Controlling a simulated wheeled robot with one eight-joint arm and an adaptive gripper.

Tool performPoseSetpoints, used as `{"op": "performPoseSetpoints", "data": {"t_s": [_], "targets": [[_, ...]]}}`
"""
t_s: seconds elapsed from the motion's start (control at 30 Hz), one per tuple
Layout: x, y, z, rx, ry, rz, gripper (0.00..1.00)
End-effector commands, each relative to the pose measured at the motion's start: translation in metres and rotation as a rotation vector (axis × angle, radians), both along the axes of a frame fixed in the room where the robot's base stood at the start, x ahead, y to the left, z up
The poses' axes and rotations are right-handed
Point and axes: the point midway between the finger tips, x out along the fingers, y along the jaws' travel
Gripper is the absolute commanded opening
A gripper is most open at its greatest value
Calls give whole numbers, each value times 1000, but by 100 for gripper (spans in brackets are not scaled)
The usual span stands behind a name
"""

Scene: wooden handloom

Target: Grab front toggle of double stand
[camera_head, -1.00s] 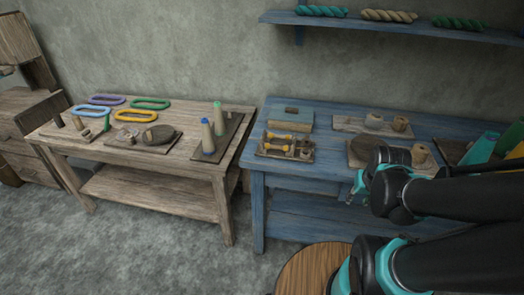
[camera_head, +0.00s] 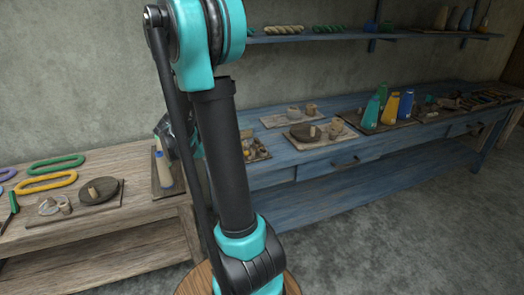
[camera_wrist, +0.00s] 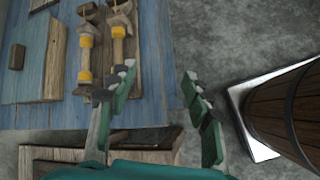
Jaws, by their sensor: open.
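The double stand (camera_wrist: 150,75) is a wooden base on the blue table, carrying two toggles with yellow-orange bands. In the wrist view the front toggle (camera_wrist: 119,32) is the one nearer the table's front edge; the other toggle (camera_wrist: 86,60) lies beside it. My gripper (camera_wrist: 158,82) is open and empty. Its left finger overlaps the end of the stand in the picture, and its right finger is over the floor. In the head view the stand (camera_head: 257,152) is partly hidden by my arm, and the gripper is mostly hidden behind it.
The blue table (camera_head: 320,163) also holds boards with pots and coloured cones. The left wooden table (camera_head: 120,222) carries cones, rings and a round dish. Grey floor (camera_wrist: 205,35) is open in front of the table.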

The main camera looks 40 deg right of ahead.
Motion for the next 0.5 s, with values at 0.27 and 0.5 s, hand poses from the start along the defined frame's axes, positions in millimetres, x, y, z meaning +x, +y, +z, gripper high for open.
{"op": "performPoseSetpoints", "data": {"t_s": [0.27,0.5], "targets": [[59,-38,13,-261,376,119,50],[76,-48,17,-346,538,138,50]]}}
